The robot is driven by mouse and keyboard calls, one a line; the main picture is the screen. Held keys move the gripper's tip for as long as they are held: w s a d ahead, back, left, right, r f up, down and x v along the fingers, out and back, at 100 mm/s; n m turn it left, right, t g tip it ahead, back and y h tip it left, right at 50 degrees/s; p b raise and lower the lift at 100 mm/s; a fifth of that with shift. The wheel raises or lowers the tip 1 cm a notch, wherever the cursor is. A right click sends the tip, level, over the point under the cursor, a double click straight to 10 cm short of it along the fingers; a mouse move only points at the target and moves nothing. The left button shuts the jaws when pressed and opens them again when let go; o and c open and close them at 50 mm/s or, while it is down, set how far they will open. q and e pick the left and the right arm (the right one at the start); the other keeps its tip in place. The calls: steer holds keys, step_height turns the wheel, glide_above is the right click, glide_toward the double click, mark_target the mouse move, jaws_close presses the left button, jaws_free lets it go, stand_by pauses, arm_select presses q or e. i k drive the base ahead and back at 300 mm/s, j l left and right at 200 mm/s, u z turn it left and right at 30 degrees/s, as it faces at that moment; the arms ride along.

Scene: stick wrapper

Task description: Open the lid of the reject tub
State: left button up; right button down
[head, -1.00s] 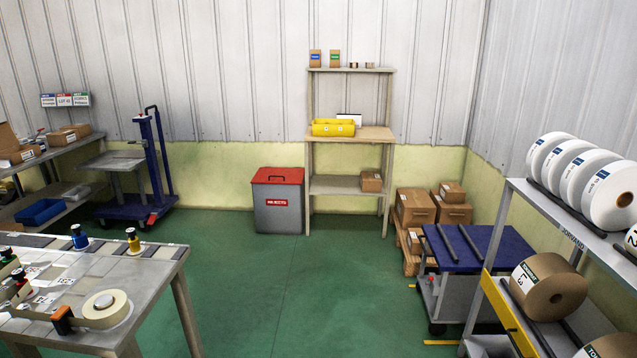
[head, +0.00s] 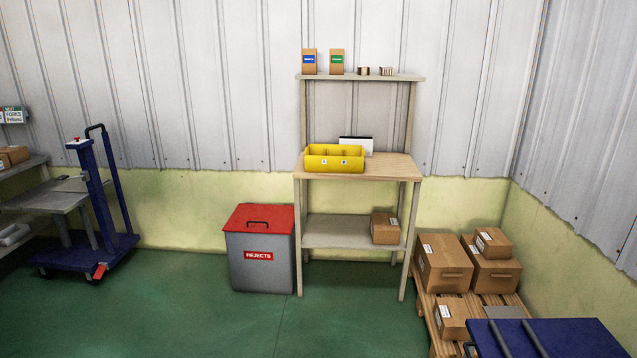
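The reject tub (head: 261,272) is a grey bin with a red label reading REJECTS on its front. It stands on the green floor against the wall, left of the shelf bench. Its red lid (head: 279,217) is closed and lies flat on top. A dark handle (head: 258,224) shows on the lid. Neither of my grippers is in the head view.
A wooden shelf bench (head: 399,165) with a yellow bin (head: 335,165) stands close to the tub's right. A blue lift trolley (head: 110,190) is at the left. Boxes (head: 443,265) on a pallet and a blue cart top (head: 550,338) are at the right. The floor before the tub is clear.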

mark_target(246, 218)
steer(key=i+j+u, duration=0.1)
steer(key=i+u, duration=0.15)
steer(key=i, duration=0.25)
steer(key=i+u, duration=0.3)
steer(key=i, duration=0.15)
steer(key=i+l+u, duration=0.25)
steer(key=i, duration=0.25)
steer(key=i+l+u, duration=0.1)
steer(key=i+u, duration=0.2)
steer(key=i, duration=0.2)
steer(key=i+j, duration=0.2)
steer(key=i, duration=0.35)
steer(key=i+j, duration=0.2)
steer(key=i, duration=0.35)
